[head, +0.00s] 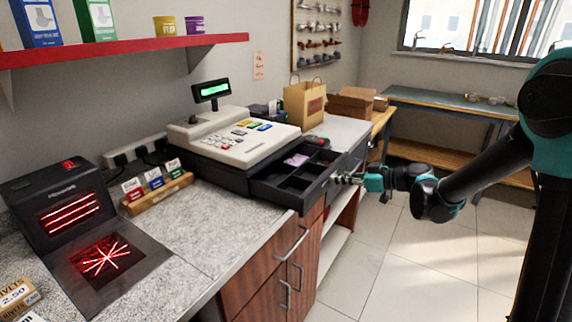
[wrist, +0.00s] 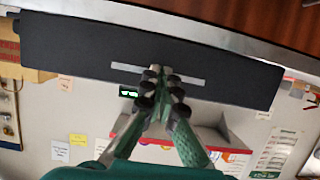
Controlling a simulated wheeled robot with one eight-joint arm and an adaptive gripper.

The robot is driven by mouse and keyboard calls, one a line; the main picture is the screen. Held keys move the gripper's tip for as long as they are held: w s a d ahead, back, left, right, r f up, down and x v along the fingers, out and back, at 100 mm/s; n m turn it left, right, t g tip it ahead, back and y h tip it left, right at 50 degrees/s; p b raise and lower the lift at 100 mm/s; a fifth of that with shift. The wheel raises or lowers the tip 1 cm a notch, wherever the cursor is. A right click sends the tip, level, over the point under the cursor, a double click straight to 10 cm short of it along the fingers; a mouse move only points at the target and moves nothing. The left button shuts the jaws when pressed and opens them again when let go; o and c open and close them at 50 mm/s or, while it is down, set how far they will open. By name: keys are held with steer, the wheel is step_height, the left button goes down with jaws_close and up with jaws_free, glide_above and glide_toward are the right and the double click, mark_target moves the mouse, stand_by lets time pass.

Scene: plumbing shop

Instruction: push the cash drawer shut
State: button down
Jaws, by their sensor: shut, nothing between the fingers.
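The black cash drawer (head: 300,204) stands pulled out from under the cream cash register (head: 232,136), its compartments showing from above. A pinkish-purple slip lies in one compartment. My gripper (head: 343,179) is shut and empty, at the outer face of the drawer front, with my arm reaching in from the right. In the wrist view the dark drawer front (wrist: 80,48) with a pale strip spans the upper part. The shut fingertips (wrist: 162,72) overlap that strip near its middle. I cannot tell whether they touch it.
The drawer overhangs the wooden cabinet (head: 262,285) with metal handles. A scanner (head: 60,205), a card rack (head: 157,191) and a paper bag (head: 305,104) stand on the counter. A red shelf (head: 130,47) runs above. The tiled floor (head: 420,265) at right is clear.

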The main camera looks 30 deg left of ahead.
mark_target(299, 169)
steer(key=a, duration=0.6)
steer(key=w+a, duration=0.1)
steer(key=a, duration=1)
steer(key=shift+w+a, duration=0.2)
steer(key=shift+a, duration=0.2)
steer(key=shift+s+d, duration=0.15)
steer(key=shift+d, duration=1.4)
steer(key=shift+s+d, duration=0.1)
steer(key=shift+d, duration=1.45)
